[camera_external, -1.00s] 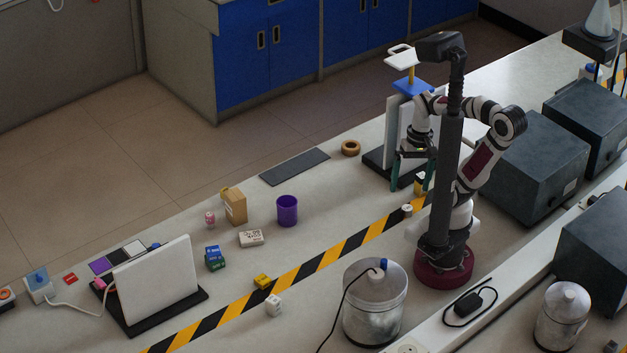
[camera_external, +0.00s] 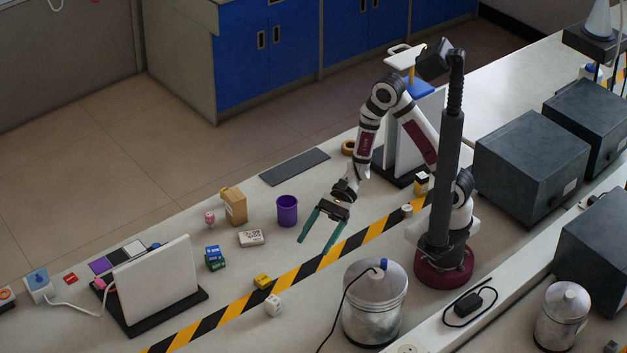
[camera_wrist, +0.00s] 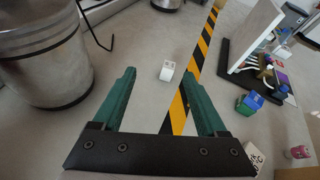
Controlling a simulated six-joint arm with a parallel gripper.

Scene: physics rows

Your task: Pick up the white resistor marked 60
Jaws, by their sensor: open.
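A small white block (camera_external: 274,305) lies on the bench beside the striped tape. In the wrist view the white block (camera_wrist: 167,71) shows between and beyond my fingertips, with faint dark marks too small to read. A flat white block with dark print (camera_external: 251,238) lies farther back; it shows at the lower right of the wrist view (camera_wrist: 254,156). I cannot tell which one reads 60. My gripper (camera_external: 315,243) is open and empty, its green fingers pointing down above the bench near the tape. Its open fingers also show in the wrist view (camera_wrist: 158,75).
A yellow block (camera_external: 263,282) lies on the tape near the small white block. A metal canister (camera_external: 375,305) stands to the right. A purple cup (camera_external: 287,210), a tan box (camera_external: 234,206) and blue and green blocks (camera_external: 215,258) stand farther back. A white panel (camera_external: 155,280) stands left.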

